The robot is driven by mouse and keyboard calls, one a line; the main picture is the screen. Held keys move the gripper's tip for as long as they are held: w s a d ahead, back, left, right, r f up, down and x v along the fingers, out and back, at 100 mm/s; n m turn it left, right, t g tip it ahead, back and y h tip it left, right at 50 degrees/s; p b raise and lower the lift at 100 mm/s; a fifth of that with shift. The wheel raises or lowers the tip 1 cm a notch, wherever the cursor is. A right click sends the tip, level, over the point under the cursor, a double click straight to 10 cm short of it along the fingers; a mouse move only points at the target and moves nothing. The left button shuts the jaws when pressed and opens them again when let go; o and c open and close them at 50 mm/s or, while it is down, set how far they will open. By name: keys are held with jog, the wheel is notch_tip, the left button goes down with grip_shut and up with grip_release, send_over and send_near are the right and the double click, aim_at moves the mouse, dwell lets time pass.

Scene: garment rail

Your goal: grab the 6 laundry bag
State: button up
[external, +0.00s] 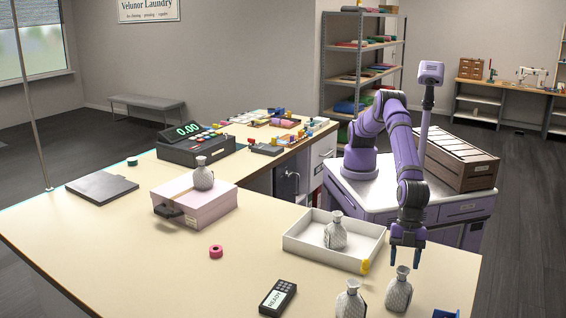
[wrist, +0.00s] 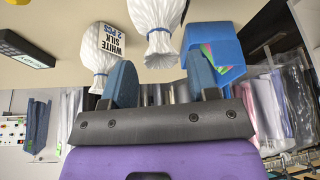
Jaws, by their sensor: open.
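Two pale, tied laundry bags stand at the front of the counter: a left one (external: 350,302) and a right one (external: 399,292). In the wrist view the left bag (wrist: 92,48) has a label reading "WHITE SILK 2 PCS"; the right bag (wrist: 155,28) shows no label. Another bag (external: 337,232) stands in the white tray, and another (external: 203,175) on the pink box. I can make out no "6" on any bag. My gripper (external: 405,258) is open and empty, pointing down above and behind the right front bag. Its fingers (wrist: 160,82) also show in the wrist view.
The white tray (external: 300,250) has a yellow item (external: 365,266) at its corner. A card terminal (external: 279,297), pink tape roll (external: 216,251) and pink box (external: 215,210) are on the counter. A blue container (wrist: 212,45) is right of the front bags. The counter's left front is clear.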

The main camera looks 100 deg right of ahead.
aim_at(403, 270)
jog(key=x, duration=0.5)
grip_shut()
